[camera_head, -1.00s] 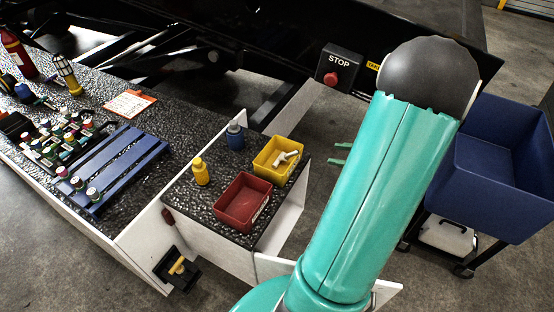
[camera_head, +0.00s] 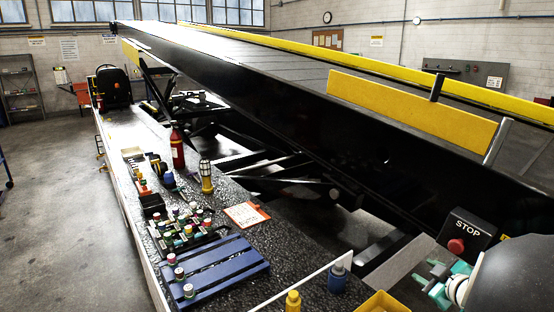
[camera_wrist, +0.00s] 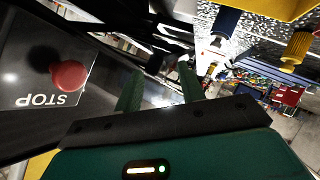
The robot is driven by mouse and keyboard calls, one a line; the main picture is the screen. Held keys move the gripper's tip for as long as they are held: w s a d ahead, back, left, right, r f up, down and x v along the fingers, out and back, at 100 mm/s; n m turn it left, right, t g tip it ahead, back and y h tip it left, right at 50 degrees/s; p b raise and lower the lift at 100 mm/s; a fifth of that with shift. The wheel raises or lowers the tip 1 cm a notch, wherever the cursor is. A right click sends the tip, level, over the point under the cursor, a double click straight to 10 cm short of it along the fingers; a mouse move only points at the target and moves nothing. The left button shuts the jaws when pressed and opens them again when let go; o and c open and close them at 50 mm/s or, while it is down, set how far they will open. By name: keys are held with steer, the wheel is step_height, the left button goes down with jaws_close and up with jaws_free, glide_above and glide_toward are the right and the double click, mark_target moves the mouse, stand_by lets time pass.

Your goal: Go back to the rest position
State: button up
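My gripper (camera_wrist: 161,76) shows in the wrist view as two green fingers standing apart, with nothing held between them. In the head view, small teal parts of my arm's end show at the lower right, beside the black STOP box (camera_head: 478,228). The box's red button (camera_head: 456,246) also shows at the left of the wrist view (camera_wrist: 69,75), apart from the fingers. My dark rounded arm link fills the lower right corner of the head view and hides what is behind it.
A yellow bin (camera_head: 383,304), blue bottle (camera_head: 337,280) and yellow bottle (camera_head: 292,301) stand at the bottom edge. A blue slatted rack (camera_head: 215,272) lies on the speckled counter. The black belt loader (camera_head: 300,110) runs behind. Open floor (camera_head: 60,200) lies left.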

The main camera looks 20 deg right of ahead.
steer(key=w+a+r+m+g+h, duration=0.1)
steer(key=w+a+r+m+h, duration=0.1)
steer(key=a+r, duration=0.45)
steer(key=w+a+r+m+g+h, duration=0.1)
steer(key=w+a+r+m+g, duration=0.2)
steer(key=a, duration=0.6)
steer(key=s+a+g+y, duration=0.1)
steer(key=s+a, duration=0.3)
steer(key=a, duration=0.4)
steer(key=s+a+f+g+y, duration=0.1)
steer(key=s+a+y, duration=0.2)
steer(key=a, duration=0.5)
steer(key=s+a+f+g+y, duration=0.1)
steer(key=s+a+y, duration=0.1)
steer(key=s+a, duration=0.4)
steer(key=a, duration=0.3)
